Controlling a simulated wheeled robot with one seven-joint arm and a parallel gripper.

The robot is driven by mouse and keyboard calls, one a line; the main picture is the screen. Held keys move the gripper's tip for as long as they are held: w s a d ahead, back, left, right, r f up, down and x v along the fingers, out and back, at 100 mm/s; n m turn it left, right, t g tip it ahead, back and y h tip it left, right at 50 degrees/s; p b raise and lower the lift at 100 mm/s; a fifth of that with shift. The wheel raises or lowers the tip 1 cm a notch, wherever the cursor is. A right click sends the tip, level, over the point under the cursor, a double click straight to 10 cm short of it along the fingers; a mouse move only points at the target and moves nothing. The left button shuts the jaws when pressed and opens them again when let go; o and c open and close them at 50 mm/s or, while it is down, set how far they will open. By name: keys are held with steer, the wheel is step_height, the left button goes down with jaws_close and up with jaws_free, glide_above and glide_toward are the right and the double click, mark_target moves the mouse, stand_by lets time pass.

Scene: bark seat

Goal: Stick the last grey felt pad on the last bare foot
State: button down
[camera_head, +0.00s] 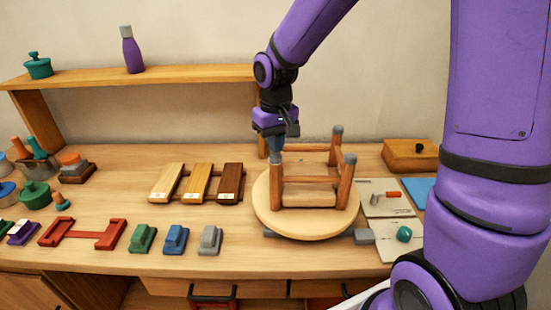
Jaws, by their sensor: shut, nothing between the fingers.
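An upturned wooden stool stands with its legs pointing up on a round pale wooden disc (305,225). The back leg (335,150) and the right leg (345,182) each have a grey tip. The front-left leg (277,188) also shows a grey cap, likely a felt pad (276,157), at its top. My gripper (274,149) points down directly above that cap, shut and empty. I cannot tell whether its fingertips touch the cap. Any further leg behind my gripper is hidden. No loose felt pad is clearly visible.
Three wooden sample strips (197,184) and several coloured blocks (173,239) lie left of the stool. A wooden box (410,155) and pale boards with a teal piece (404,234) are on the right. A shelf (160,75) stands behind. The bench between is clear.

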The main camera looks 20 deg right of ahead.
steer(key=shift+f, duration=0.85)
stand_by(1.3)
steer(key=shift+r, duration=0.1)
steer(key=shift+r, duration=2.95)
steer(key=shift+r, duration=0.1)
